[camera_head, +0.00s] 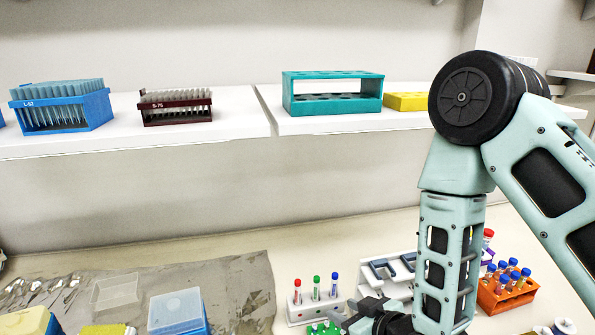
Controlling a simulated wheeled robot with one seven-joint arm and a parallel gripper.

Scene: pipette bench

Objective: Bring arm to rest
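My arm comes in from the right, bends at a large black joint high in the picture and hangs down over the bench. My gripper (362,316) is the dark part at the bottom edge, low over the bench and close to a green rack (322,328). It is partly cut off by the frame edge, so I cannot tell whether its fingers are open or shut, or whether it holds anything.
A white rack (310,310) with several capped tubes stands just left of my gripper. An orange tube rack (508,291) stands right of my arm. A shelf (240,112) behind bears a blue rack (62,106), a dark red rack (176,107) and an empty teal rack (331,94).

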